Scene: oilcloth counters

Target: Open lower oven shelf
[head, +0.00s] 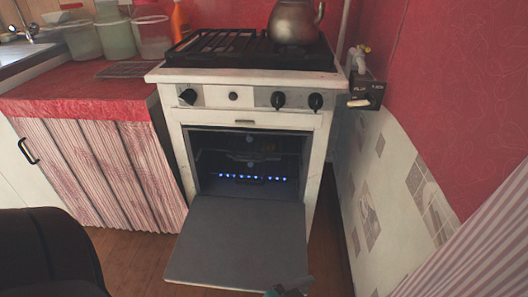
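The white oven (178,130) stands against the back wall. Its door (240,237) is folded down, lying open towards me as a grey panel. The dark oven cavity (245,160) is exposed, with a rack dimly visible and a row of small blue lights or flames (253,178) low inside. A small dark and teal piece at the bottom edge, by the door's near right corner, appears to be the tip of my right gripper (289,288). It is mostly cut off, so its fingers and any contact with the door are unclear. My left gripper is not in view.
A metal kettle (294,22) sits on the stove top. A red counter (85,92) with a striped curtain is to the left, holding several containers. The right wall, with a gas valve (362,90), is close. Some wooden floor (328,250) is clear beside the door.

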